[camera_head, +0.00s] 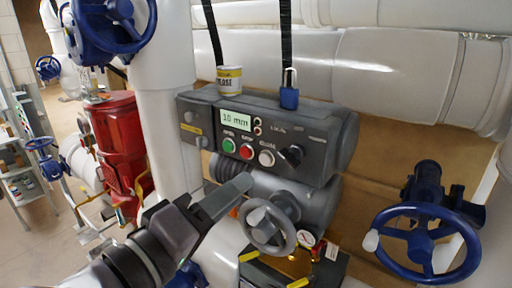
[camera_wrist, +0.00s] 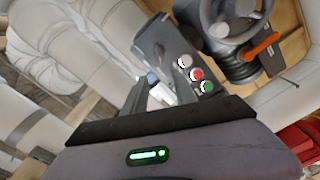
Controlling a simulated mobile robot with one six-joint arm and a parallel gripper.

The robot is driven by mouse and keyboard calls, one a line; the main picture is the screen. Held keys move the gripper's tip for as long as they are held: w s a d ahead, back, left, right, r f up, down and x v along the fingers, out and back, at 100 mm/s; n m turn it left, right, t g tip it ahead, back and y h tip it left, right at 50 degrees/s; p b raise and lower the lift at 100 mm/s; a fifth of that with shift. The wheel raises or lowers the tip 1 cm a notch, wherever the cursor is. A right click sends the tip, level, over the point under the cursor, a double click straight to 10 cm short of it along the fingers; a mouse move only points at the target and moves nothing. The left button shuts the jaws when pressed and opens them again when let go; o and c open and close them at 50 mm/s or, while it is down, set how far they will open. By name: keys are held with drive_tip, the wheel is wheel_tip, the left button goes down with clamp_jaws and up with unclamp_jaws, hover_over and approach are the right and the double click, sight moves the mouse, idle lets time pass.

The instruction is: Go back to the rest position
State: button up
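My gripper (camera_head: 217,190) is in front of the grey actuator box (camera_head: 335,130), at its lower left in the head view. In the wrist view my gripper (camera_wrist: 162,82) shows two fingers with a gap between them and nothing held. The box carries a display reading "10 mm", green (camera_head: 229,146), red (camera_head: 247,151) and white (camera_head: 266,158) buttons, and a dark knob (camera_head: 291,156). The buttons also show in the wrist view, just beyond the fingers. Whether a finger touches the box cannot be told.
A grey handwheel (camera_head: 270,229) sits close to the right of my gripper. A blue handwheel (camera_head: 425,245) stands at the right, a red housing (camera_head: 120,150) at the left. White pipes run behind.

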drive_tip(key=v, duration=0.3)
drive_tip(key=shift+s+a, duration=0.1)
drive_tip(key=shift+s, duration=0.2)
